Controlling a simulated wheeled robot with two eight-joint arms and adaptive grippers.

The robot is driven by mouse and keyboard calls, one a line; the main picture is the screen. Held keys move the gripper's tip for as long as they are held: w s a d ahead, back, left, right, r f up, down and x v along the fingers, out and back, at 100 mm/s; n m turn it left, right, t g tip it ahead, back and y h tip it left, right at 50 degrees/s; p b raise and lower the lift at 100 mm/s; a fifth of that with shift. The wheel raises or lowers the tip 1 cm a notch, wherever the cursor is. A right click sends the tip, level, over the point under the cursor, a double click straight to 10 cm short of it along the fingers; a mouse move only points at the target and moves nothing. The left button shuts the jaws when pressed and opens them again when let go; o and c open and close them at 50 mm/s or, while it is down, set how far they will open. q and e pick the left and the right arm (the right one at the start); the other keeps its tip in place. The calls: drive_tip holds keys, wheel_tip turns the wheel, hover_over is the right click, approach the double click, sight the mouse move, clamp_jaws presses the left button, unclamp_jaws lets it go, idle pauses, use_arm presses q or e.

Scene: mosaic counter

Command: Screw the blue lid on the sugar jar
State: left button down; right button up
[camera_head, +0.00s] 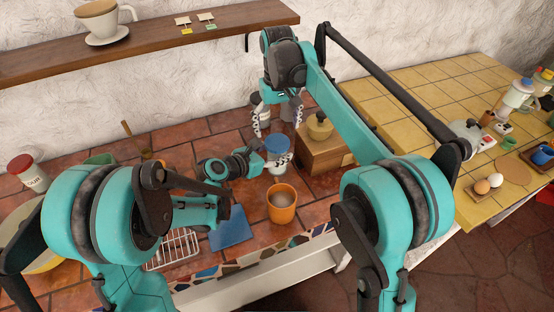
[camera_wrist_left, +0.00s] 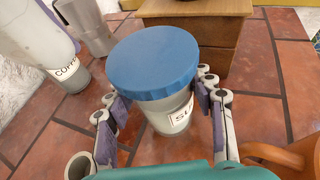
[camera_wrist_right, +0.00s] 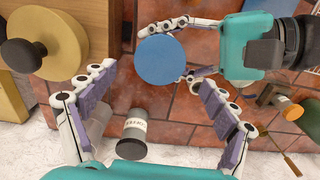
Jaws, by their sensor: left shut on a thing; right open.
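The sugar jar (camera_wrist_left: 170,115), pale with a partly hidden "SU" label, stands upright on the tiled counter. The blue lid (camera_wrist_left: 155,62) sits level on its mouth; whether the thread is engaged cannot be told. In the head view the lid (camera_head: 276,145) is beside the wooden box. My left gripper (camera_wrist_left: 160,105) is shut on the jar's body, one finger on each side, below the lid. My right gripper (camera_wrist_right: 152,88) is open and empty, pointing down above the lid, which shows between and beyond its fingers (camera_wrist_right: 161,60). In the head view the right gripper (camera_head: 277,118) hangs behind the lid.
A wooden box with a brass top (camera_head: 319,127) stands close right of the jar. An orange mug (camera_head: 282,205) is in front. A coffee jar (camera_wrist_left: 58,62) and a grey metal pot (camera_wrist_left: 86,27) stand nearby. A blue cloth (camera_head: 231,230) and wire rack (camera_head: 174,250) lie front left.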

sight(277, 142)
drive_tip(key=shift+c, duration=0.3)
wheel_tip(277, 142, up, 4)
drive_tip(key=n, duration=0.5)
drive_tip(key=shift+f, duration=0.25)
drive_tip(key=shift+f, duration=4.05)
drive_tip(key=c, duration=1.2)
